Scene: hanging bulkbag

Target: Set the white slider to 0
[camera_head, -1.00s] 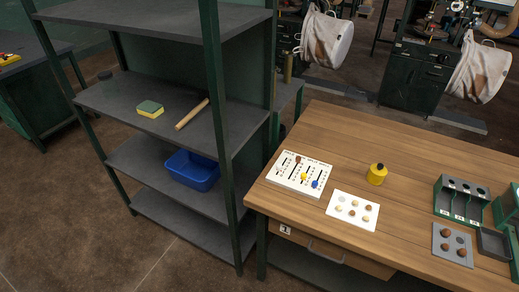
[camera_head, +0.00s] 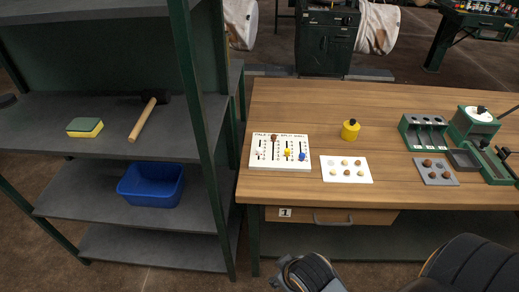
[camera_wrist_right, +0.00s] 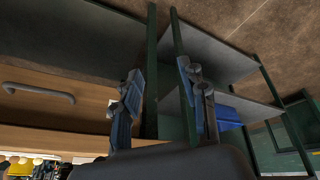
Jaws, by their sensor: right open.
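The white slider board (camera_head: 279,165) lies flat on the wooden workbench near its left edge. It has several vertical slots. The white slider (camera_head: 258,155) is in the leftmost slot, well below its top; it is pale against the board and its exact mark is too small to read. A brown slider (camera_head: 274,137) is at the top, with yellow (camera_head: 287,152) and blue (camera_head: 302,156) sliders lower down. My right gripper (camera_wrist_right: 160,88) is open and empty in the right wrist view, apart from the board, with the drawer front and shelf beyond it. My left gripper is not in view.
The workbench (camera_head: 400,98) also holds a white card (camera_head: 345,178) with several round pieces, a yellow container (camera_head: 350,131) and green fixtures (camera_head: 424,132). A drawer (camera_head: 360,217) is shut below. The dark shelf (camera_head: 60,140) stands close on the left.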

